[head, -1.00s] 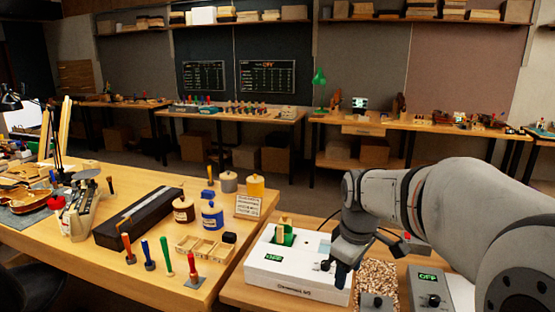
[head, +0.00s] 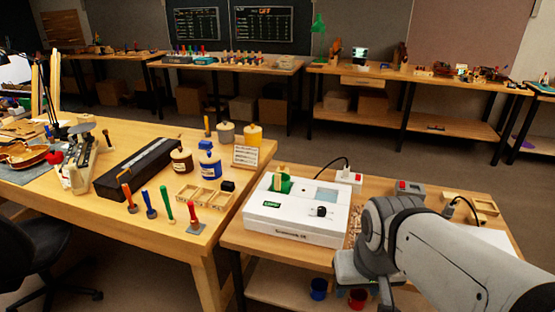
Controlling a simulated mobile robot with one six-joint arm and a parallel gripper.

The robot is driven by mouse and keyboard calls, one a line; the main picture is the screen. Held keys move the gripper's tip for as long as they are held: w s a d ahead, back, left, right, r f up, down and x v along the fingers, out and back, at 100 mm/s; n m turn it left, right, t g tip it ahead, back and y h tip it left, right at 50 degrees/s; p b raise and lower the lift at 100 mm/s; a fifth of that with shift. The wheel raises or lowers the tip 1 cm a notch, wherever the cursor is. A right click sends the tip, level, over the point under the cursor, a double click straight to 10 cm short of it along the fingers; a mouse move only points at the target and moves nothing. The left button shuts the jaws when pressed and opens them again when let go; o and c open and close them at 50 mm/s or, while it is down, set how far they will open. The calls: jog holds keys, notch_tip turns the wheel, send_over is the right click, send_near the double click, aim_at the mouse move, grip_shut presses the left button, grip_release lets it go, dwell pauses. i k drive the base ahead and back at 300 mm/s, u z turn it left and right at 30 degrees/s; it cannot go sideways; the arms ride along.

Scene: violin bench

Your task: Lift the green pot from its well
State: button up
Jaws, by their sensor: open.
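The green pot (head: 285,184) sits in the well at the back left of a white bench unit (head: 290,222). Only its upper part shows above the top, and a pale wooden piece (head: 281,172) stands up in it. My arm comes in from the lower right and bends down to the right of the white unit. Nothing of mine touches the pot.
The white unit has a lit green display (head: 271,204) and a dark knob (head: 321,211). A blue pot (head: 318,289) and a red pot (head: 358,299) are below the tabletop. Upright colored-handled tools (head: 168,205) stand on the left bench.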

aim_at(280, 182)
jog(key=u, duration=0.05)
jog(key=k, duration=0.5)
jog(key=u, duration=0.5)
jog(key=i, duration=1.6)
